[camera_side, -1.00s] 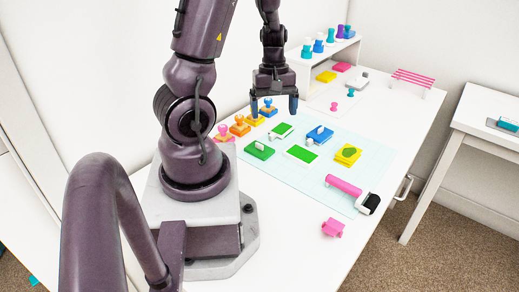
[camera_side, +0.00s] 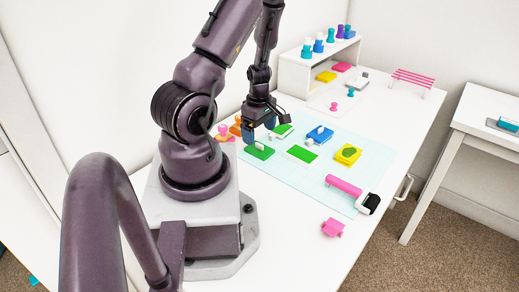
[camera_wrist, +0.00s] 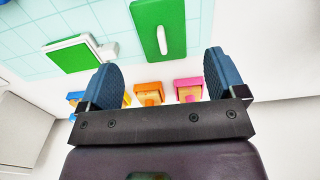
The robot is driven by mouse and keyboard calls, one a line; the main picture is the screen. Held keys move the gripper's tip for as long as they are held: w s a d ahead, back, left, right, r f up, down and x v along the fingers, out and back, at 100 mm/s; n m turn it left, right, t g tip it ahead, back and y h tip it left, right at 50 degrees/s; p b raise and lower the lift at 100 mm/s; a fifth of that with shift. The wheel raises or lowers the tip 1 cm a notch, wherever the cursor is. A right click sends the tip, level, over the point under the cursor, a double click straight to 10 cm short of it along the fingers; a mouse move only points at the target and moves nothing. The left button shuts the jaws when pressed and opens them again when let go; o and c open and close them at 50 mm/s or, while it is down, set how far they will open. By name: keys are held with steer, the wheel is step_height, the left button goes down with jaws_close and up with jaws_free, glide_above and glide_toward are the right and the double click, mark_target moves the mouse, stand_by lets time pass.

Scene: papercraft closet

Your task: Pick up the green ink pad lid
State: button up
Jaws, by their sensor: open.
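The green ink pad lid (camera_side: 259,151), a flat green block with a white handle on top, lies at the near-left part of the pale blue mat. It shows at the top of the wrist view (camera_wrist: 160,28), ahead of my fingers and roughly centred between them. My gripper (camera_side: 260,130) is open and empty, above and just behind the lid in the side view. Its two blue fingers also show in the wrist view (camera_wrist: 161,75), apart from the lid. A green pad with a white rim (camera_side: 302,155) lies to the right of the lid.
Orange (camera_side: 236,128) and pink (camera_side: 222,132) stamps stand left of the mat. A green-and-white piece (camera_side: 282,131), a blue block (camera_side: 319,135) and a yellow block (camera_side: 347,154) lie on the mat (camera_side: 300,182). A pink-handled roller (camera_side: 345,186) lies at its front right.

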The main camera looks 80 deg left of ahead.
mark_target(260, 144)
steer(key=f, duration=0.5)
steer(key=shift+d, duration=0.25)
steer(key=c, duration=1)
steer(key=shift+r, duration=0.15)
